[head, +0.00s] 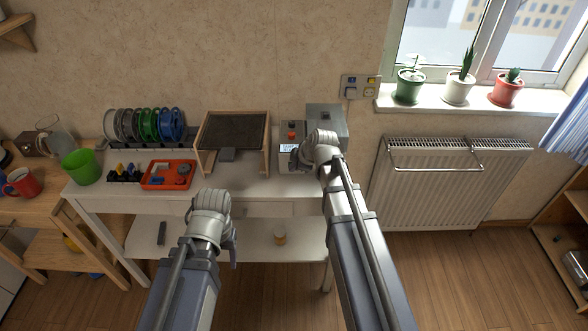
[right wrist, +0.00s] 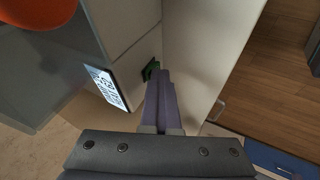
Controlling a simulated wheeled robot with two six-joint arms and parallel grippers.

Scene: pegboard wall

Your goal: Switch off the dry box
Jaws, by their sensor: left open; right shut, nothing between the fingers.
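A pale box with a small lit display (head: 288,148), taken as the dry box (head: 286,163), stands at the right end of the white table. My left gripper (head: 232,258) is open and empty, in front of the table.
A grey box (head: 328,116) stands behind the pale box. A wood-framed dark panel (head: 235,132), a red tray (head: 167,175), a green cup (head: 81,166) and a spool rack (head: 145,125) share the table (head: 245,187). A radiator (head: 430,185) is on the right.

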